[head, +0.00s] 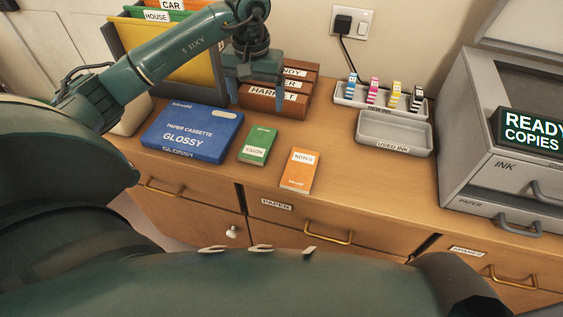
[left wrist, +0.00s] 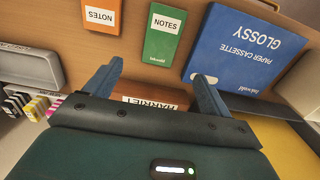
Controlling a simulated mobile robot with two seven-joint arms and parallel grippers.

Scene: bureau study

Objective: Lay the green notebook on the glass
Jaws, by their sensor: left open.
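The green notebook (head: 258,144) lies flat on the wooden counter, between the blue paper cassette box and the orange notebook. It also shows in the left wrist view (left wrist: 164,35), its NOTES label in sight. My left gripper (head: 255,88) is open and empty, above the named wooden trays behind the notebook; its fingers also show in the left wrist view (left wrist: 160,75). The glass (head: 530,85) looks like the dark panel on top of the grey copier at the right, under a raised lid, partly hidden by the display. My right gripper is out of view.
The blue box (head: 190,132) and orange notebook (head: 299,170) flank the green notebook. Wooden trays (head: 268,102) stand behind it. Ink trays (head: 394,133) stand between them and the copier (head: 465,140). The counter's front middle is clear.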

